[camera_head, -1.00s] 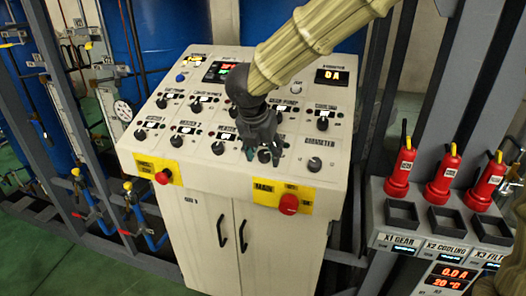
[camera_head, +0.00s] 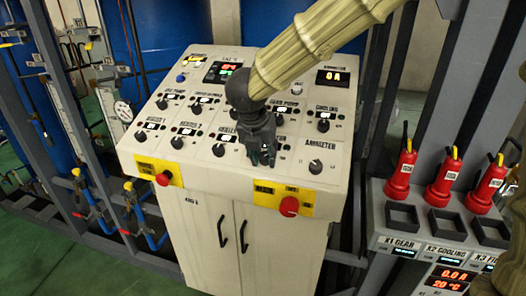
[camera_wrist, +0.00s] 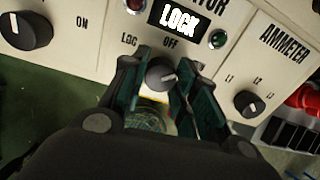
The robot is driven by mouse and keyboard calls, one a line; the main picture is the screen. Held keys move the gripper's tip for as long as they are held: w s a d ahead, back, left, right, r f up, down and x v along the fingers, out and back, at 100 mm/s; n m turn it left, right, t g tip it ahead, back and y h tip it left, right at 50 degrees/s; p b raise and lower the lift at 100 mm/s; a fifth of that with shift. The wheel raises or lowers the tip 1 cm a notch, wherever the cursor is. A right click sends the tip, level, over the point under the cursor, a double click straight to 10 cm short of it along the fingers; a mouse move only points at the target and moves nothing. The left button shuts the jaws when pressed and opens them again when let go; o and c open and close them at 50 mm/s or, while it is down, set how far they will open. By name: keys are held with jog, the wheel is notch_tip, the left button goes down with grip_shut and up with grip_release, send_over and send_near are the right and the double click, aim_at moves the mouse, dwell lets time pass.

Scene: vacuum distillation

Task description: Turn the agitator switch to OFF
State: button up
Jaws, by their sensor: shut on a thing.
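The agitator switch (camera_wrist: 160,76) is a round dark knob below a lit LOCK display (camera_wrist: 178,18), with LOC and OFF printed above it. Its panel name is partly cut off, ending in "TOR". My gripper (camera_wrist: 158,84) has a finger on each side of the knob and is shut on it. I cannot clearly tell which label the knob points to. In the head view, my gripper (camera_head: 262,156) reaches down to the lower row of the control panel (camera_head: 205,165) and hides the knob.
A red button (camera_head: 289,206) sits on the yellow front strip below. Red extinguisher-like items (camera_head: 443,180) stand at the right.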

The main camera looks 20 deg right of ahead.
jog(key=n+p, duration=0.5)
jog(key=n, duration=0.1)
jog(key=shift+r, duration=0.15)
jog(key=shift+n+p, duration=1.6)
jog(key=shift+n, duration=0.4)
jog(key=shift+f, duration=0.2)
jog(key=o, duration=1)
jog(key=shift+d, duration=0.1)
jog(key=v, duration=1.2)
jog(key=shift+s, duration=0.1)
jog(key=shift+f, duration=0.1)
